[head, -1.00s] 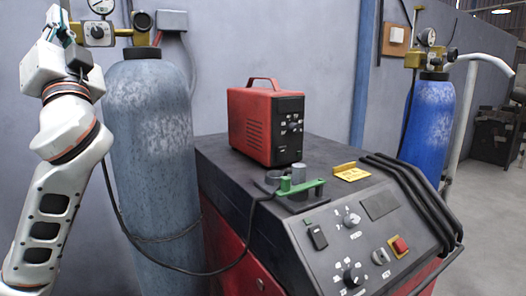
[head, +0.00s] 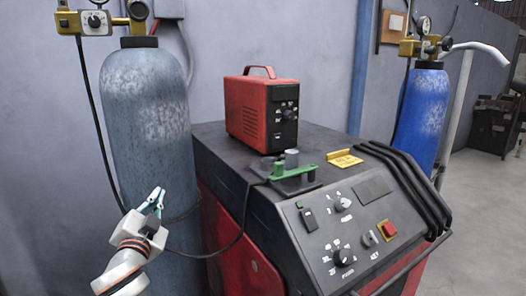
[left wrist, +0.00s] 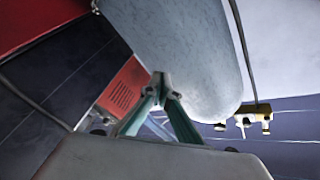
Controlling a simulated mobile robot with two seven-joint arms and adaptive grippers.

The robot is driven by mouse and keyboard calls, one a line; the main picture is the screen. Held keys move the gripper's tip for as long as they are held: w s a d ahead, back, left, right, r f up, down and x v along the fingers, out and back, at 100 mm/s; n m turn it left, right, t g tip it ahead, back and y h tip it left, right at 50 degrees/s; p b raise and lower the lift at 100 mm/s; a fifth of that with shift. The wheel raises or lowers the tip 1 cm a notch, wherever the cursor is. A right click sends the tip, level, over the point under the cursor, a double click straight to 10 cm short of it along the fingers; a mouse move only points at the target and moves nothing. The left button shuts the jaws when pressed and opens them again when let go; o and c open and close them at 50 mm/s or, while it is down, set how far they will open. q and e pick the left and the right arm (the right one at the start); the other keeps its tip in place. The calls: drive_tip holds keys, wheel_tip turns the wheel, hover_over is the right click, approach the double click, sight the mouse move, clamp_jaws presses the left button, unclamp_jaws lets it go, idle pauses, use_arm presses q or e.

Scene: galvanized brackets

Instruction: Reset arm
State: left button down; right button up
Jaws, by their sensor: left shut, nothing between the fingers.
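My left gripper (head: 157,196) is at the lower left of the head view, in front of the lower part of the grey-blue gas cylinder (head: 148,110). Its teal fingers point up and are shut with nothing between them. In the left wrist view the fingertips (left wrist: 162,84) meet, with the cylinder (left wrist: 195,45) behind them; I cannot tell how close it is. My right gripper is not in view.
A dark and red welding cart (head: 228,165) stands right of the gripper, with a red power unit (head: 262,110) and green clamp (head: 290,174) on top. A black cable (head: 240,232) hangs near the gripper. A blue cylinder (head: 422,110) stands behind.

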use_arm(q)
drive_tip(key=s+d+f+g+h, duration=0.1)
drive_tip(key=s+d+f+g, duration=0.15)
drive_tip(key=f, duration=0.65)
drive_tip(key=s+d+f+g+h, duration=0.1)
drive_tip(key=s+f, duration=0.3)
drive_tip(key=f, duration=0.5)
drive_tip(key=s+d+f+n+g+h, duration=0.1)
drive_tip(key=s+d+f+n+g, duration=0.1)
drive_tip(key=s+f, duration=1.1)
drive_tip(key=s+d+f+n+g+h, duration=0.1)
drive_tip(key=s+d+f+g, duration=0.1)
drive_tip(key=s+f, duration=1.1)
drive_tip(key=shift+s+n+g+h+p, duration=0.35)
drive_tip(key=shift+s+g, duration=0.2)
drive_tip(key=shift+s, duration=0.7)
drive_tip(key=c, duration=2.8)
unclamp_jaws()
